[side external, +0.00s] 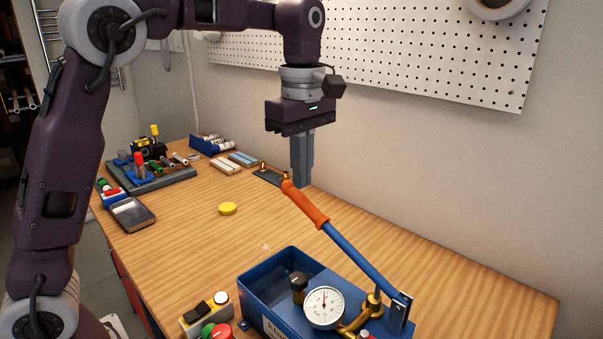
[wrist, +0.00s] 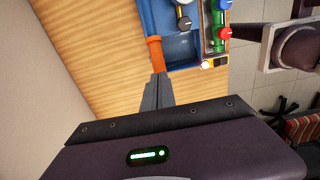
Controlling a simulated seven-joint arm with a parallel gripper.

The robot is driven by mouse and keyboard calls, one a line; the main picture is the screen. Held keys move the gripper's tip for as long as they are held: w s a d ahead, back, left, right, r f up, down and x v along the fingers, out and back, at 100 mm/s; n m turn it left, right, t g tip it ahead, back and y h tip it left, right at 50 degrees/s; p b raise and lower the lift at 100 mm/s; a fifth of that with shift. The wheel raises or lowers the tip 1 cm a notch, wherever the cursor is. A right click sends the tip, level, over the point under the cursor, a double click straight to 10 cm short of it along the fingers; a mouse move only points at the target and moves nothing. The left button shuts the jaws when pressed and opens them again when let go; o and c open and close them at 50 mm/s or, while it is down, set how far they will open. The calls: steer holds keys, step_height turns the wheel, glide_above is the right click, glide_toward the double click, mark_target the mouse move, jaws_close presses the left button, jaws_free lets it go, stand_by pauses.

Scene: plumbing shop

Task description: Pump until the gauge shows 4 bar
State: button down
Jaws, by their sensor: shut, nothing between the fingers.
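My gripper (side external: 301,185) is shut and empty, pointing down. In the side view its fingertips are at the upper end of the pump lever's orange grip (side external: 306,205); whether they touch it I cannot tell. The blue lever (side external: 357,253) slants up to the left from its pivot at the right of the blue pump tank (side external: 265,290). The round white gauge (side external: 324,307) sits at the tank's front; its needle points roughly upward and the numbers are too small to read. In the wrist view the fingers (wrist: 158,78) are close by the orange grip (wrist: 155,52).
A control box with a red button (side external: 220,332) stands left of the tank. A yellow disc (side external: 228,209) lies mid-table. A tool tray (side external: 165,180) and a blue bin (side external: 211,145) are at the far left. A pegboard wall (side external: 400,50) stands behind. The table's right part is clear.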

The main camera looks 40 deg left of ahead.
steer(key=shift+a+f, duration=0.85)
steer(key=shift+f, duration=4.6)
steer(key=r, duration=0.3)
steer(key=d+r, duration=0.1)
steer(key=r, duration=0.6)
steer(key=shift+d+r, duration=0.35)
steer(key=shift+r, duration=0.05)
step_height(320, 180, up, 5)
